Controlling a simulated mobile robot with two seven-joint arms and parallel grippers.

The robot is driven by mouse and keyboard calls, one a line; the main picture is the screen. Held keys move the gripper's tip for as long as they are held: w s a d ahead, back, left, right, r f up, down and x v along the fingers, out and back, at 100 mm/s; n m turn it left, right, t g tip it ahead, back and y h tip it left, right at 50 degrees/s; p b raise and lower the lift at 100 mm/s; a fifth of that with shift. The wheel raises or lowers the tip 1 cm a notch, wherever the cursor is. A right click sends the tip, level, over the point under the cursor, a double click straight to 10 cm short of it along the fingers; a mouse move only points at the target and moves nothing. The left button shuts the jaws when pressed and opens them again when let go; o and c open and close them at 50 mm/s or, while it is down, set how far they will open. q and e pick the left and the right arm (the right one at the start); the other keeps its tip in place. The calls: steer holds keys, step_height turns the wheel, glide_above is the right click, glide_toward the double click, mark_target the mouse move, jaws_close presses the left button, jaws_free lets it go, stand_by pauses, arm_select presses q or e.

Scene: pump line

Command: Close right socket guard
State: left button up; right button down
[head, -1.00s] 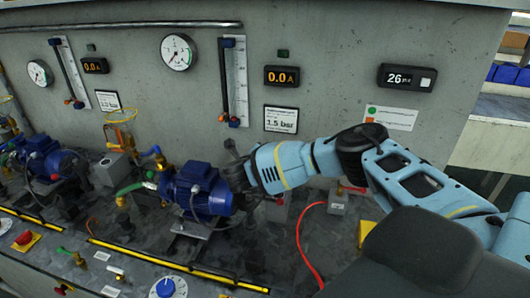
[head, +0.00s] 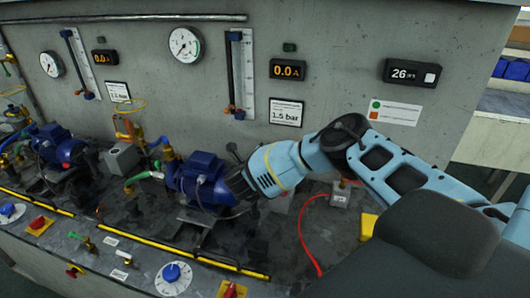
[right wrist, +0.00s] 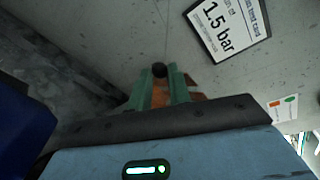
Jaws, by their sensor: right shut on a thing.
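My right gripper (right wrist: 160,88) shows in the right wrist view with two greenish fingers shut on an orange-brown piece (right wrist: 158,97). It seems to be the right socket guard, but the fingers hide most of it. A dark round knob (right wrist: 159,70) shows at the fingertips. In the head view, the right gripper's fingertips are hidden behind its dark body, just right of the right blue motor (head: 200,180). I cannot tell how far the guard stands open. My left gripper is not in view.
A grey box (head: 340,196) with a red lever and an orange cable (head: 302,235) lie right of the gripper. A yellow-black rail (head: 232,265) runs along the bench front. A gauge (head: 185,45) and a 1.5 bar label (head: 286,113) are on the wall behind.

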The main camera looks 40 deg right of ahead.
steer(key=c, duration=1.6)
jaws_free()
steer(key=shift+v, duration=3.9)
steer(key=shift+s, duration=0.1)
